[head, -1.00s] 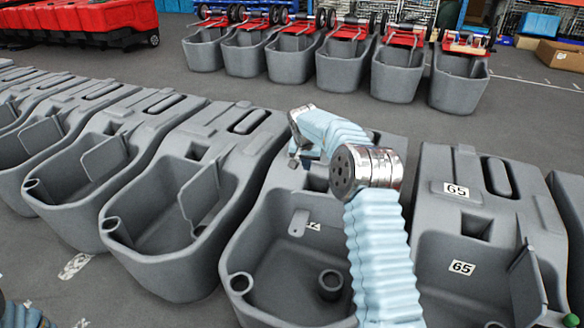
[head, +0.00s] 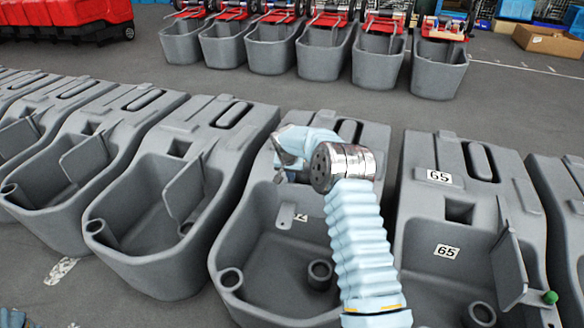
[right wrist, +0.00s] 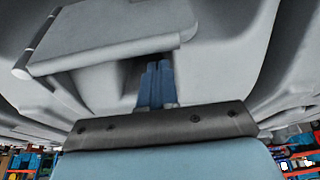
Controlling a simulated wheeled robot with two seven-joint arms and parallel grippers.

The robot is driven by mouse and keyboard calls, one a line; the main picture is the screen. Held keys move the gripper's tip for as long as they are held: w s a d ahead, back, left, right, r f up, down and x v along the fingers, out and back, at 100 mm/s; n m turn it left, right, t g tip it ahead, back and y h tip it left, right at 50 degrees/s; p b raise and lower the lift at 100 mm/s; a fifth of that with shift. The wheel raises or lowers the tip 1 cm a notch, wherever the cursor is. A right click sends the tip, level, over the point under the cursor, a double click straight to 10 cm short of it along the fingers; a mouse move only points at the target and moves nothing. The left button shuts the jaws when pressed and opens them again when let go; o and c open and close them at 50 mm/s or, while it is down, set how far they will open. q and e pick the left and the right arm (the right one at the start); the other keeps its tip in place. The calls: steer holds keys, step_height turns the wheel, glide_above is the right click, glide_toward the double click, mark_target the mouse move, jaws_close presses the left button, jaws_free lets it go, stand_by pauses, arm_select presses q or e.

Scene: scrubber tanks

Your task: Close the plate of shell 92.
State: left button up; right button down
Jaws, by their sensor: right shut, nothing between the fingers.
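A grey tank shell (head: 262,262) stands in the middle of the front row. Its number label (head: 302,217) is partly hidden; only a last digit like 2 shows. A small flat grey tab (head: 286,215) shows beside the label. My right gripper (head: 288,163) is over the upper part of this shell, largely hidden behind my wrist. In the right wrist view its blue fingers (right wrist: 157,84) are shut and empty, below a recess in grey plastic. A flat grey panel with a hinge-like left edge (right wrist: 105,38), perhaps the plate, lies left of the fingers; contact cannot be told.
Shell 65 (head: 415,240) stands close on the right, its plate (head: 508,265) swung out. More shells with standing plates (head: 182,188) are on the left. Open floor (head: 300,88) separates this row from the back row of tanks (head: 323,55).

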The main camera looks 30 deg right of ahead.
steer(key=shift+s+a, duration=0.3)
steer(key=shift+s, duration=0.05)
steer(key=shift+s+a, duration=0.1)
steer(key=shift+s+a+f+n+b, duration=0.15)
steer(key=shift+s+a+n+b, duration=0.5)
steer(key=shift+b, duration=0.1)
steer(key=s+n+y+p, duration=0.1)
steer(key=s+n+y, duration=0.3)
steer(key=s+n, duration=0.8)
steer(key=shift+s+a+t, duration=0.15)
steer(key=shift+s+t, duration=0.15)
steer(key=shift+s, duration=3.85)
steer(key=shift+s, duration=0.1)
